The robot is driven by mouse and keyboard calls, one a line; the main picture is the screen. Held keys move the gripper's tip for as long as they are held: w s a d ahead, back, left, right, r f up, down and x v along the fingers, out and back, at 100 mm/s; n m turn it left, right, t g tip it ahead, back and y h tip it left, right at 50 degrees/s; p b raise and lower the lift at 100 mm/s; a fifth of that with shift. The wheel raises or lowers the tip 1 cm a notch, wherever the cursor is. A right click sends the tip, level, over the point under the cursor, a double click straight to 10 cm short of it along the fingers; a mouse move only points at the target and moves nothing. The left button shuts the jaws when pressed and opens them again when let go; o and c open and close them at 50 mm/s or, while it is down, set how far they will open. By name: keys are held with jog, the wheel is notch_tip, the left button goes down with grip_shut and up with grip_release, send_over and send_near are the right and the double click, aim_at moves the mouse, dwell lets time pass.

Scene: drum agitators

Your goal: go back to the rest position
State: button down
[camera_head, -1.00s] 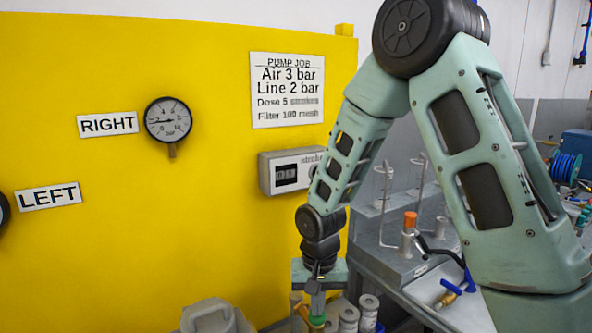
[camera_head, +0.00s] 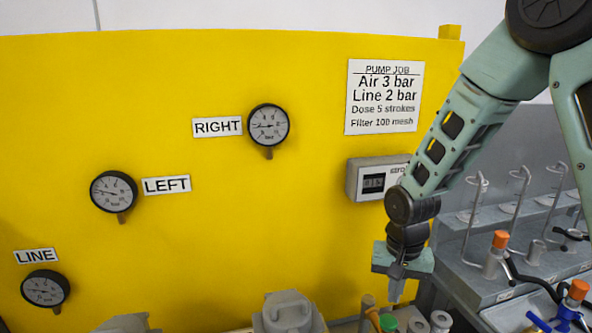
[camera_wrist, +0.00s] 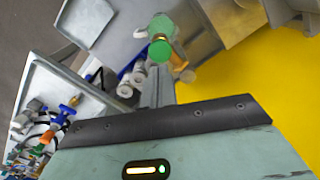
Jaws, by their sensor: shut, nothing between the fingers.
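My gripper (camera_head: 397,288) hangs pointing down at the lower right of the head view, in front of the yellow panel (camera_head: 270,220). Its fingers are together with nothing between them. In the wrist view the closed fingers (camera_wrist: 158,88) point toward a green round-topped part (camera_wrist: 160,50), which appears beyond the tips. I cannot tell the gap between them.
Gauges marked RIGHT (camera_head: 268,125), LEFT (camera_head: 114,191) and LINE (camera_head: 45,289) are on the panel. A stroke counter box (camera_head: 372,180) is behind my arm. A grey bench (camera_head: 478,282) with wire stands and orange-capped parts is at right. Several cylinders (camera_head: 440,321) stand below my gripper.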

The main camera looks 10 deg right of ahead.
jog(key=s+a+n+b, duration=1)
jog(key=s+a+n, duration=0.3)
jog(key=s+a, duration=0.5)
jog(key=shift+s+r+n+y, duration=0.15)
jog(key=shift+s+n+y, duration=0.2)
jog(key=shift+s, duration=0.6)
